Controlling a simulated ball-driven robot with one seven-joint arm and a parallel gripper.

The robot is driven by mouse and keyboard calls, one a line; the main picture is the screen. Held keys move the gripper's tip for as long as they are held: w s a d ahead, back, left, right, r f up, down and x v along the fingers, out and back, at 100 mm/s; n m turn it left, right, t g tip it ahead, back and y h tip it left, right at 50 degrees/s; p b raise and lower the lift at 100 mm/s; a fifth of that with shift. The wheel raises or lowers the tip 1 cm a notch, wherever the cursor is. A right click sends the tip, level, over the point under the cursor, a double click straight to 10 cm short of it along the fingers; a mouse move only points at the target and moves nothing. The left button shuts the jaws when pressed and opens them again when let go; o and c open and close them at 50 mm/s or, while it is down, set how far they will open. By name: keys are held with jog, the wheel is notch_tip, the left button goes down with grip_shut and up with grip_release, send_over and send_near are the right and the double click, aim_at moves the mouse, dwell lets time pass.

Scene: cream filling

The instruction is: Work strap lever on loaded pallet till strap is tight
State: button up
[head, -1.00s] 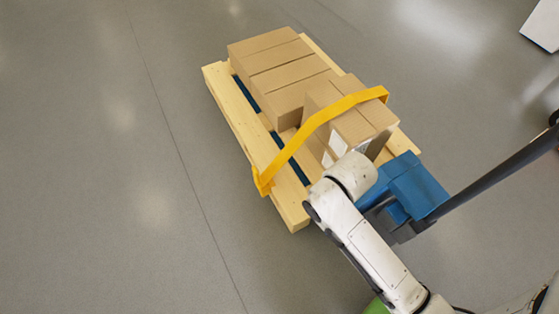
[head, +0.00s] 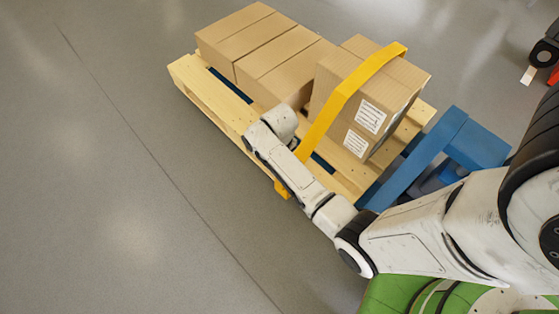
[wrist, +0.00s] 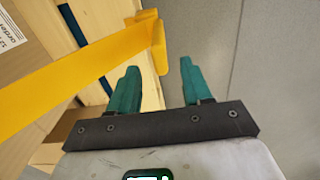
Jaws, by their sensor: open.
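A wooden pallet (head: 215,98) carries several brown cardboard boxes. A yellow strap (head: 345,90) runs over the front box (head: 330,85) and down to the pallet's left side, with yellow showing at the low edge (head: 282,189). My arm partly covers the strap there. In the wrist view the strap (wrist: 90,75) ends in an upright yellow piece (wrist: 159,45) at the pallet's edge; I cannot tell whether this is the lever. My gripper (wrist: 158,64) is open, its teal fingers apart, with the yellow piece showing between and beyond the tips. Contact is unclear. The head view hides the fingers.
A blue pallet jack (head: 440,145) stands at the pallet's right front end. Open grey floor (head: 110,180) lies to the left. A dark wheeled object (head: 546,50) is at the upper right edge.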

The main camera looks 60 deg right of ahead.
notch_tip(320, 180, down, 9)
jog(key=b, duration=0.3)
jog(key=shift+r, duration=0.2)
grip_shut()
dwell(0.4)
